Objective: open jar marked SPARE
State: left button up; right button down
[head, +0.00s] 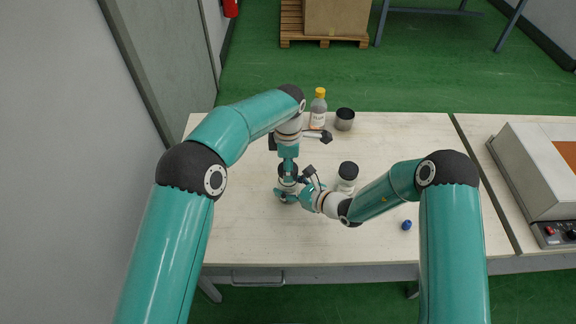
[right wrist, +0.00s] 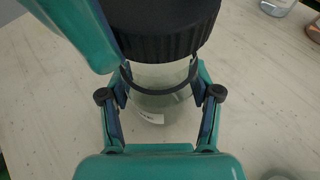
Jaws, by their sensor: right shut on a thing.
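A clear jar with a ribbed black lid (right wrist: 160,30) fills the upper middle of the right wrist view. Its glass body (right wrist: 158,85) has a small pale label low down, too small to read. My right gripper (right wrist: 162,92) is shut on the jar's body below the lid; in the head view the right gripper (head: 290,192) reaches it from the right. My left gripper (head: 288,160) points down over the same jar from above. One teal finger of it shows beside the lid in the right wrist view; whether it grips is hidden.
A second black-lidded jar (head: 347,176) stands just right of the held one. A small blue object (head: 406,225) lies at front right. A grey device (head: 535,180) sits far right. The table's front left is clear.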

pick_arm(q)
jog(key=shift+r, duration=0.1)
jog(key=shift+r, duration=1.9)
pick_arm(e)
jog(key=shift+c, duration=0.8)
grip_release()
jog(key=shift+d, duration=0.1)
